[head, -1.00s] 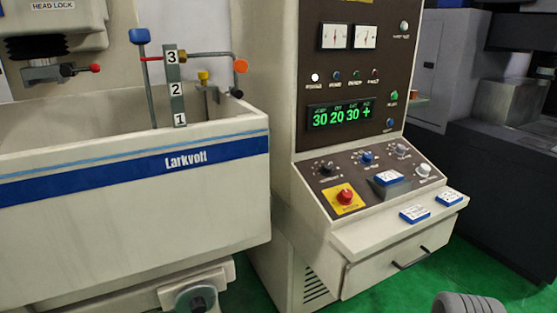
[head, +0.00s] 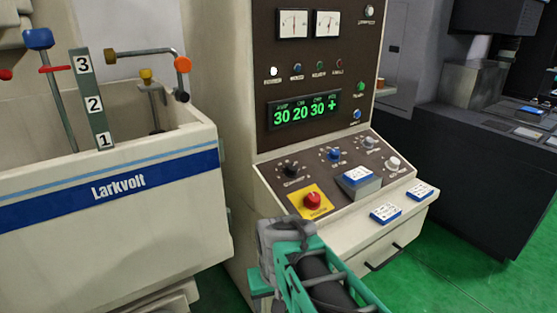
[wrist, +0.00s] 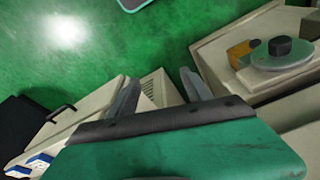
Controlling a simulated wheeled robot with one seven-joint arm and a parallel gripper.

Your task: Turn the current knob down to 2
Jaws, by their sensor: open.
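The control console's sloped panel carries a black knob (head: 291,170) at the left, a blue knob (head: 334,154) and two paler knobs at the right. The black knob's label is too small to read surely. The green display (head: 303,110) reads 30, 20, 30 and a plus sign. In the head view my arm is in front of the console, below the sloped panel; the fingertips cannot be made out there. The gripper touches no knob.
A red button (head: 313,200) on a yellow plate sits below the black knob. A box with a blue-edged card (head: 358,174) stands on the panel; more cards (head: 386,213) lie on the ledge. The cream Larkvolt tank (head: 110,208) stands left; a dark machine stands right.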

